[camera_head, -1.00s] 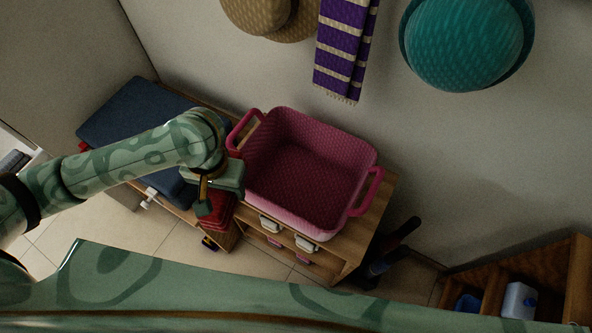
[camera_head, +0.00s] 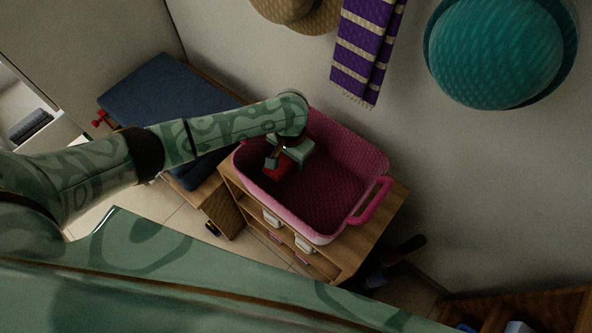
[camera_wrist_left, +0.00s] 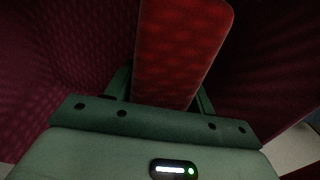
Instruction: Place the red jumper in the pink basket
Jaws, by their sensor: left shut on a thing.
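The pink basket (camera_head: 345,165) stands open on a wooden shelf unit (camera_head: 385,225) against the wall. My left gripper (camera_head: 277,168) is over the left part of the basket, pointing down into it. It is shut on the red jumper (camera_head: 275,172), a folded red bundle. In the left wrist view the jumper (camera_wrist_left: 183,45) sits between the fingers, with the basket's woven pink walls (camera_wrist_left: 60,60) around it. I cannot tell whether the jumper touches the basket floor. My right gripper is not in view.
A blue cushion (camera_head: 160,95) lies on a bench left of the basket. A teal hat (camera_head: 500,50), a purple striped scarf (camera_head: 365,50) and a tan hat (camera_head: 300,12) hang on the wall above. Dark items (camera_head: 390,265) stand right of the shelf unit.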

